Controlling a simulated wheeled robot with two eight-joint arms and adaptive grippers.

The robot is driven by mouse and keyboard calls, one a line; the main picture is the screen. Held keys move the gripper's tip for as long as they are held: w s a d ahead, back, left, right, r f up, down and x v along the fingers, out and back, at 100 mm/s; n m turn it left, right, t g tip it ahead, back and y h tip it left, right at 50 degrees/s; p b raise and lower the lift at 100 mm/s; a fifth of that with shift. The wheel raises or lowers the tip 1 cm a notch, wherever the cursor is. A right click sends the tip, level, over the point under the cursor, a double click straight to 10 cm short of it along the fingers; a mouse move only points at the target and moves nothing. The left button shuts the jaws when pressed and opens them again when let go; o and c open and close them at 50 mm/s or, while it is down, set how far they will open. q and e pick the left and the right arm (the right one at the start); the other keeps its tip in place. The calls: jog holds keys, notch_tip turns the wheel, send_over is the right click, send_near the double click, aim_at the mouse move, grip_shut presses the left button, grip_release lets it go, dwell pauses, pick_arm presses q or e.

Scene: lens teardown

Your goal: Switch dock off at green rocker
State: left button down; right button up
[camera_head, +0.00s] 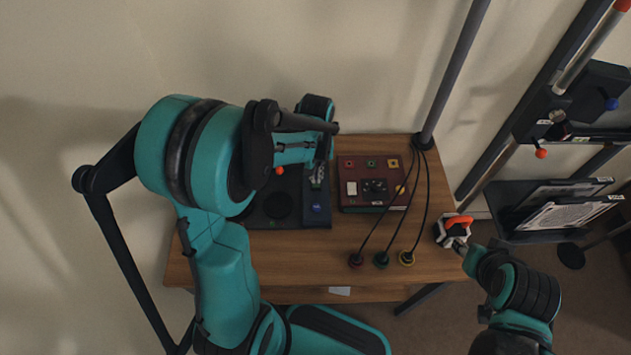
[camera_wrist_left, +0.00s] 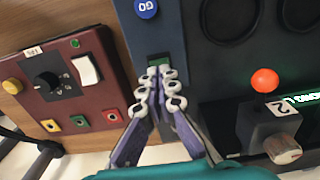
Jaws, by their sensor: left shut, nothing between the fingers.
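The dark dock (camera_head: 280,222) lies on the wooden table under my left arm; in the left wrist view its dark face (camera_wrist_left: 205,65) carries a blue GO button (camera_wrist_left: 146,8). A green rocker (camera_wrist_left: 159,60) sits in a small recess below that button, partly hidden by the fingertips. My left gripper (camera_wrist_left: 160,76) is shut and empty, its tips at the rocker; I cannot tell whether they touch it. In the head view this gripper (camera_head: 317,174) is over the dock's right side. My right gripper (camera_head: 453,238) is by an orange and white object (camera_head: 458,221) at the table's right edge; its jaws are unclear.
A dark red box (camera_head: 374,204) with a dial, a white switch and coloured sockets stands right of the dock. Three cables end in red, green and yellow plugs (camera_head: 381,259) on the table. A red-topped lever (camera_wrist_left: 265,80) rises from the dock. A post (camera_head: 455,75) stands behind.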

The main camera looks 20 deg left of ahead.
aim_at(316, 185)
pick_arm(q)
jog(key=shift+f+b, duration=0.9)
jog(key=shift+f, duration=0.25)
dwell(0.4)
jog(key=shift+r, duration=0.1)
notch_tip(316, 185, up, 7)
jog(key=p, duration=0.5)
dwell(0.4)
jog(key=s+d+r+m+t, duration=0.4)
jog(key=s+r+t, duration=0.3)
jog(key=s+r, duration=0.3)
jog(key=shift+s+d+r+m, duration=0.4)
jog(key=shift+s+m, duration=0.2)
jog(key=shift+s, duration=0.15)
